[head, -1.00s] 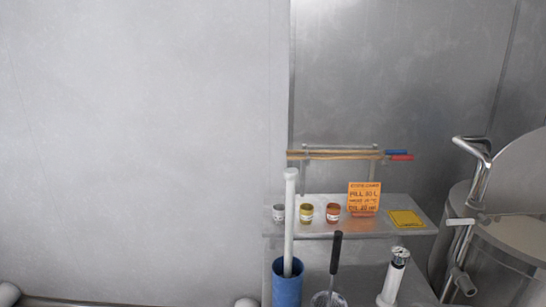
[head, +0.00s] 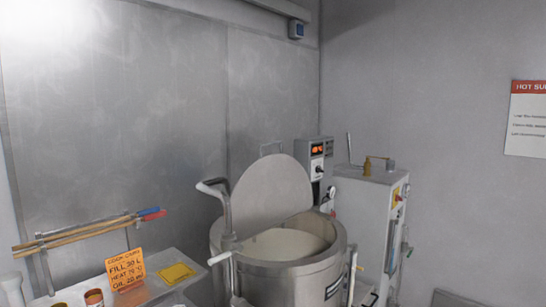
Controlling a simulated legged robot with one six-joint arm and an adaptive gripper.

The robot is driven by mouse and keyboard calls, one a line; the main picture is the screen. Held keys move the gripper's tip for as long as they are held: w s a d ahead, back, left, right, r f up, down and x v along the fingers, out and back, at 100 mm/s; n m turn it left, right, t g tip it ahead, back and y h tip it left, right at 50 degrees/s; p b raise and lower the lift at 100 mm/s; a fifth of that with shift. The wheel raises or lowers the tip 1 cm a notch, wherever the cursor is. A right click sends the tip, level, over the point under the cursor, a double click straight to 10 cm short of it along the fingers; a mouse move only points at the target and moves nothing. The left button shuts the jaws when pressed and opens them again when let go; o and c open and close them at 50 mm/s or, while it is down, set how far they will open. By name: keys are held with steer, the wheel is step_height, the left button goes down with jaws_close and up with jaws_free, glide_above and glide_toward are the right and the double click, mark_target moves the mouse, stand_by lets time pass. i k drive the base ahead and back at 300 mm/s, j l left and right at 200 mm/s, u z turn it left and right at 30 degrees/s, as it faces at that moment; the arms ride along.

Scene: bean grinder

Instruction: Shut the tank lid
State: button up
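The tank (head: 305,283) is a round steel vessel right of the picture's middle in the head view. The opening shows pale contents (head: 285,245) inside. A bent metal pipe with a dark grip (head: 214,187) rises at the tank's left front. My gripper does not show in the view.
A steel bench with an orange sign (head: 126,269) and a yellow card (head: 176,273) stands at left, below a rack of rods (head: 85,230). A control box (head: 316,162) and a grey cabinet (head: 365,205) stand right of the tank. A warning sign (head: 527,118) hangs on the right wall.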

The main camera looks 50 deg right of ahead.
mark_target(275, 188)
steer(key=k+l, duration=0.15)
steer(key=l, duration=0.3)
steer(key=k+l+z, duration=0.1)
steer(key=l, duration=0.3)
steer(key=k+l, duration=0.15)
steer(key=l, duration=0.3)
steer(key=k+l+z, duration=0.1)
steer(key=l, duration=0.35)
steer(key=i+l+z, duration=0.1)
steer(key=i+l, duration=0.25)
steer(key=l, duration=0.15)
steer(key=i+l, duration=0.3)
steer(key=l, duration=0.15)
steer(key=l+z, duration=0.05)
